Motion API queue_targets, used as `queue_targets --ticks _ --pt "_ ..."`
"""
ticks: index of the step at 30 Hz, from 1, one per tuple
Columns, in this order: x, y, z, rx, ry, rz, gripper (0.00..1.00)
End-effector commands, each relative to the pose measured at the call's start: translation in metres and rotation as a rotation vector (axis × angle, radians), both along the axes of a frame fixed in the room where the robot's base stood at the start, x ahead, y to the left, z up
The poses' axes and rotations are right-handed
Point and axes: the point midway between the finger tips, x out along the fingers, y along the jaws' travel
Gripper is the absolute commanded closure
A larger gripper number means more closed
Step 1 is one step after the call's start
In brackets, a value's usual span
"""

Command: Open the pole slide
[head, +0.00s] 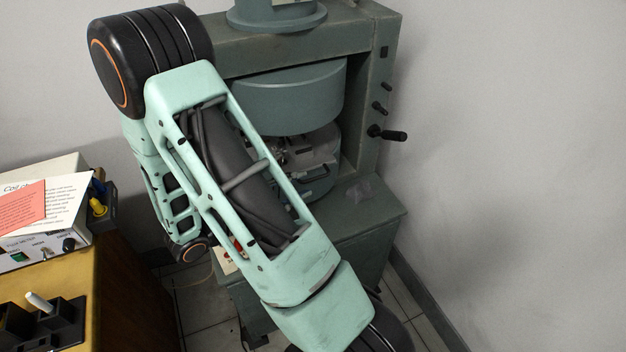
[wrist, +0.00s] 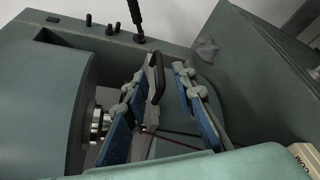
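The magnet (head: 290,97) is a grey-green machine with a large round upper pole. In the gap under it sits a grey metal part (head: 312,152), which looks like the pole slide; my arm covers part of it. In the wrist view a grey plate with a black bar handle (wrist: 157,76) shows in the gap, seen sideways. My gripper (wrist: 160,74) has its two blue-padded fingers spread apart, with the handle between them, closer to the left finger. I cannot tell whether a finger touches it. My fingers are hidden in the head view.
Black knobs and a crank (head: 387,134) stick out of the machine's right side post. A grey crumpled lump (head: 360,190) lies on its ledge. A wooden bench (head: 110,270) with a control box (head: 40,215) stands at the left. The floor and wall at right are clear.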

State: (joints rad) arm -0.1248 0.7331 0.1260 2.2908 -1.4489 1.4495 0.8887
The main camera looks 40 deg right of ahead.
Motion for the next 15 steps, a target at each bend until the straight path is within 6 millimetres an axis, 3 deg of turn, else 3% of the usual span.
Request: queue_targets --ticks 6,15 --pt "0.003 -0.037 -0.009 0.000 0.001 -0.004 0.76" --pt "0.006 -0.055 -0.013 0.001 0.001 0.000 0.76"
